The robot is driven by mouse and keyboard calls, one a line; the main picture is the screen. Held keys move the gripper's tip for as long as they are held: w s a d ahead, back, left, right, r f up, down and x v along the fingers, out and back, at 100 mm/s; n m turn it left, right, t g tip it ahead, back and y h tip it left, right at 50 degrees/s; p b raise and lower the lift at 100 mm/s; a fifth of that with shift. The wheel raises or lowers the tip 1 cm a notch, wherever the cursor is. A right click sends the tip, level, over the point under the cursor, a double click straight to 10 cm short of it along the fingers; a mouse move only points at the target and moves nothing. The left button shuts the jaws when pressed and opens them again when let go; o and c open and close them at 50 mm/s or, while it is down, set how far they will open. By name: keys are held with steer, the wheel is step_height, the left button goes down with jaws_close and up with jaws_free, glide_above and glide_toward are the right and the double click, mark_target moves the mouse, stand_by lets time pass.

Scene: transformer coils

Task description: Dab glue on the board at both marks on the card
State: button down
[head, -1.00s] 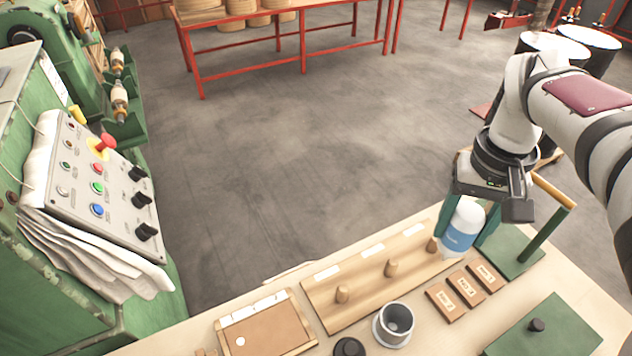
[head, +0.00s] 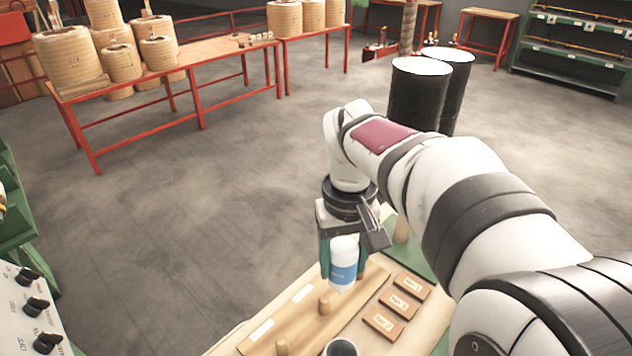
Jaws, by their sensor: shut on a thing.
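My gripper (head: 343,262) is shut on a white bottle with a blue label (head: 343,274). The bottle hangs nearly upright between the green fingers, at the far right end of a long wooden board (head: 266,346). No card with marks can be made out in the current view.
Three lettered wooden tiles (head: 398,303) lie right of the board. A grey cup (head: 340,348) is cut off at the bottom edge. A control panel (head: 25,300) stands at the lower left. Black drums (head: 418,98) and a red-framed table (head: 150,85) stand beyond open floor.

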steer(key=s+a+f+n, duration=0.5)
steer(key=a+f, duration=0.3)
steer(key=a, duration=0.2)
steer(key=s+a+f+n, duration=0.5)
steer(key=a+f, duration=0.4)
steer(key=a, duration=0.1)
steer(key=shift+a+f, duration=0.3)
steer(key=shift+a, duration=0.1)
steer(key=shift+f, duration=0.4)
steer(key=shift+r, duration=0.1)
step_height(320, 180, up, 5)
steer(key=shift+f, duration=0.1)
